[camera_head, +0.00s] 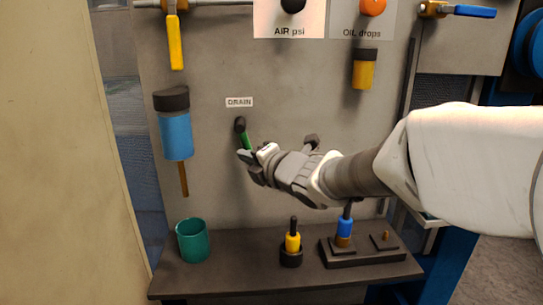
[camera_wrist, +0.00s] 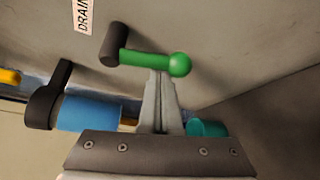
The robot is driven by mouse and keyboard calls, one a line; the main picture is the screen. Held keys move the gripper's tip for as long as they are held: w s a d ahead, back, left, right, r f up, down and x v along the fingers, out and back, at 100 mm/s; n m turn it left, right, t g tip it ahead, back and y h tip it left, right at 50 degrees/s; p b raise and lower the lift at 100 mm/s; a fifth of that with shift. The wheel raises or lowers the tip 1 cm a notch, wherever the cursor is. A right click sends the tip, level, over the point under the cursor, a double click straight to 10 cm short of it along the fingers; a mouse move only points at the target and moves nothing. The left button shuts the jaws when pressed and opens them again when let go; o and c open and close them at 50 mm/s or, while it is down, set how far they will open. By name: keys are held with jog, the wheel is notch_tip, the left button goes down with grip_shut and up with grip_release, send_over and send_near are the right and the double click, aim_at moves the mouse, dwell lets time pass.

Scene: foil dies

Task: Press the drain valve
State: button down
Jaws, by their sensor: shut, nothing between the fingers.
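The drain valve (camera_head: 246,141) is a green lever on a dark round pivot, on the grey panel just below the DRAIN label (camera_head: 239,102). In the wrist view its green arm (camera_wrist: 145,57) runs right from the pivot to a round green knob (camera_wrist: 180,64). My gripper (camera_head: 246,157) is shut and empty, at the lower end of the lever, and hides part of it in the head view. In the wrist view my fingertips (camera_wrist: 162,75) overlap the edge of the arm beside the knob. I cannot tell whether they touch it.
A blue filter bowl (camera_head: 175,135) hangs left of the valve, with a yellow lever (camera_head: 175,43) above it. On the shelf (camera_head: 225,272) below stand a teal cup (camera_head: 193,241), a yellow-and-black die (camera_head: 292,243) and a dark block (camera_head: 365,257) with a blue piece.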

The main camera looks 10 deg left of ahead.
jog(key=shift+w+d+r+n+h+p, duration=0.2)
jog(key=shift+d+r+n+h+p, duration=0.5)
jog(key=shift+n+h+p, duration=0.5)
jog(key=shift+w+d+r+n+h+p, duration=0.15)
jog(key=shift+d+r+n+h+p, duration=0.5)
jog(key=shift+n+h+p, duration=0.55)
jog(key=shift+w+d+r+n+h+p, duration=0.2)
jog(key=shift+d+r+n+h+p, duration=0.45)
jog(key=shift+n+h+p, duration=0.55)
jog(key=shift+f, duration=0.15)
notch_tip(320, 180, down, 4)
jog(key=s+b, duration=0.1)
jog(key=b, duration=0.3)
jog(key=p+v, duration=0.5)
jog(key=v, duration=0.5)
jog(key=shift+r, duration=0.25)
